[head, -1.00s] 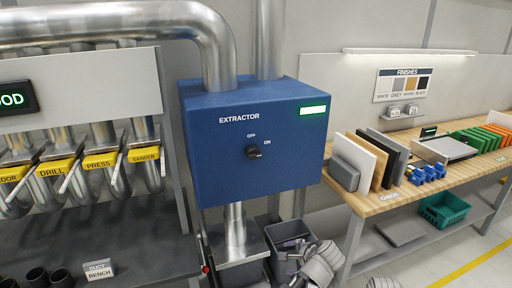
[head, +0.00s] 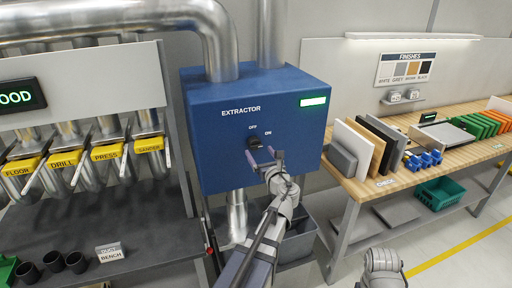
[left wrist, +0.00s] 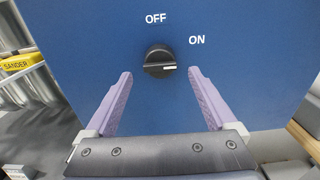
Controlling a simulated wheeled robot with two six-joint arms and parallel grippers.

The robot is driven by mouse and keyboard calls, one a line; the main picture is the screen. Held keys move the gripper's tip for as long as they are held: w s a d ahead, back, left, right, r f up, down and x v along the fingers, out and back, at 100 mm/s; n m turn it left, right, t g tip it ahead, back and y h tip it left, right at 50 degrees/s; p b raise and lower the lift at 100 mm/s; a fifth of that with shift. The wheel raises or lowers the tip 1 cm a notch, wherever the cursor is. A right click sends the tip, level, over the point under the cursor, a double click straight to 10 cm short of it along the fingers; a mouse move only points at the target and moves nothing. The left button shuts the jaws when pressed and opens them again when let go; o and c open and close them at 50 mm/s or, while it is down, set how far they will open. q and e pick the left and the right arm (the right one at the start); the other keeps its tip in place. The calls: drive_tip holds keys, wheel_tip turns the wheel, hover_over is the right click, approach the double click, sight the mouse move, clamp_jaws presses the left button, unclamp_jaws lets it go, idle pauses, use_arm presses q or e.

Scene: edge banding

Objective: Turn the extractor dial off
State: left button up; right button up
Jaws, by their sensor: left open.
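The extractor dial (head: 254,142) is a round black knob on the front of the blue extractor box (head: 220,165). It also shows in the left wrist view (left wrist: 158,56), where its white mark points right, on the ON side, a little below the ON label. The OFF label is above the knob. My left gripper (head: 261,154) is open, its two purple fingers pointing at the box just below the dial. In the left wrist view the fingertips (left wrist: 161,73) are on either side of the dial's lower part, with nothing between them gripped.
A green-lit display (head: 314,101) is on the box's upper right. Metal ducts rise above it. A bench with yellow-labelled duct gates (head: 107,153) stands at left. A wooden bench (head: 372,193) with panels stands at right. Grey bins (head: 297,245) sit below the box.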

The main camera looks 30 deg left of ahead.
sight(257, 148)
use_arm(q)
drive_tip(key=x, duration=0.5)
drive_tip(key=shift+s+d, duration=0.1)
drive_tip(key=shift+c, duration=0.3)
drive_tip(key=c, duration=1.3)
